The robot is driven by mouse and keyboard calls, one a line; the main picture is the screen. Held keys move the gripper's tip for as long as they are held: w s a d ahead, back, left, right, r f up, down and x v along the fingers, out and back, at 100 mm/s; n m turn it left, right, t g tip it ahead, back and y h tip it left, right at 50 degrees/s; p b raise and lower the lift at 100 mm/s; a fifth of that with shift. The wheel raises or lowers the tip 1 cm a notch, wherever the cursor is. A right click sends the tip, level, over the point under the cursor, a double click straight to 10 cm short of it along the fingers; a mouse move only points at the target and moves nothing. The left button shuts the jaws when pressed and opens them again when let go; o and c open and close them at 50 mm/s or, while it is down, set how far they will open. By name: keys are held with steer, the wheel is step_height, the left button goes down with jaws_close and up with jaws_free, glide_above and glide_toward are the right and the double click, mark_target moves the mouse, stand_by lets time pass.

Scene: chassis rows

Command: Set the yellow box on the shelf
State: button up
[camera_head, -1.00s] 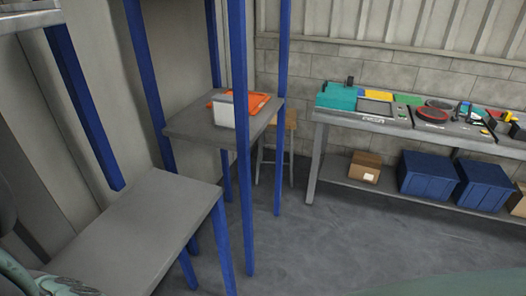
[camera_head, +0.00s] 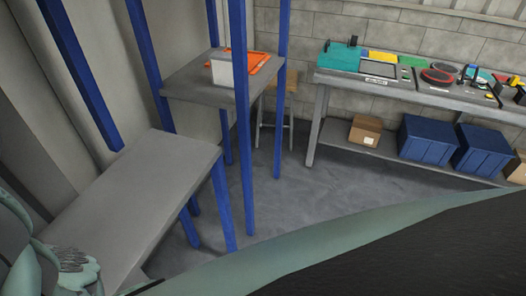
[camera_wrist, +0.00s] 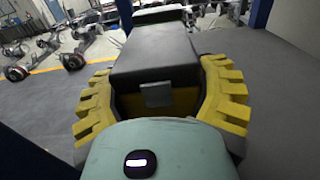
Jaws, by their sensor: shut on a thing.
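In the wrist view my gripper (camera_wrist: 160,72) has yellow toothed fingers on both sides of a box (camera_wrist: 155,52). The box has a dark grey top, with some yellow on its near face below a small grey tab. The fingers are closed on its sides. The far end of the box is hard to make out. In the head view a grey shelf (camera_head: 140,185) with blue posts stands at the left, its visible surface bare. The gripper and box cannot be made out there.
Behind is another grey shelf (camera_head: 185,82) with a white box (camera_head: 222,73) and an orange tray (camera_head: 258,62). A wooden stool (camera_head: 290,78) stands beside it. A workbench (camera_head: 320,78) runs along the wall, with blue bins (camera_head: 427,140) below. Blue posts (camera_head: 243,150) rise between.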

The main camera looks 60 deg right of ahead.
steer(key=shift+f, duration=0.2)
steer(key=shift+f, duration=0.15)
steer(key=o, duration=1.4)
steer(key=shift+c, duration=0.2)
steer(key=shift+r, duration=0.2)
steer(key=b+v, duration=0.2)
steer(key=v, duration=1)
